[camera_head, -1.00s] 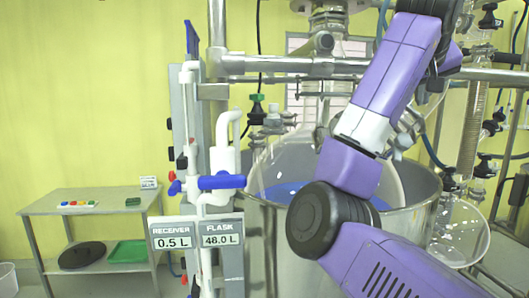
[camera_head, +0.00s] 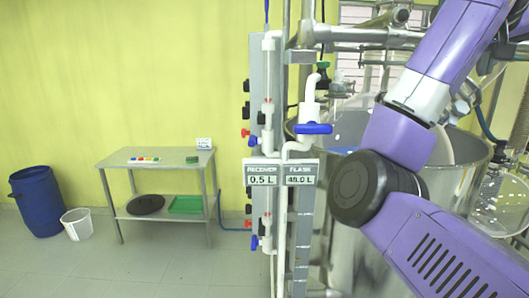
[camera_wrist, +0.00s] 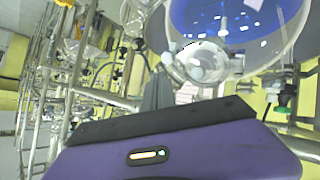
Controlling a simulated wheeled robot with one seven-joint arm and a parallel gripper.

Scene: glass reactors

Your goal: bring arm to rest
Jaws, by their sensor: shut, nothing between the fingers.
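My arm crosses the right side of the head view in purple links, with a dark round elbow joint. My gripper is outside the head view. In the wrist view, my gripper (camera_wrist: 160,78) shows as a purple housing with a dark edge and a narrow grey piece beyond it, shut and empty. A glass flask with blue liquid (camera_wrist: 225,25) is beyond it at the top. In the head view my arm hides part of the glass reactor (camera_head: 350,125) and its metal vessel (camera_head: 455,180).
Signs (camera_head: 262,175) read receiver 0.5 L and flask 48.0 L on a post with blue-handled valves (camera_head: 314,128). Steel pipes and glassware stand around my arm. A metal table (camera_head: 125,160), a blue barrel (camera_head: 36,200) and a white bucket (camera_head: 77,224) stand left; floor between is clear.

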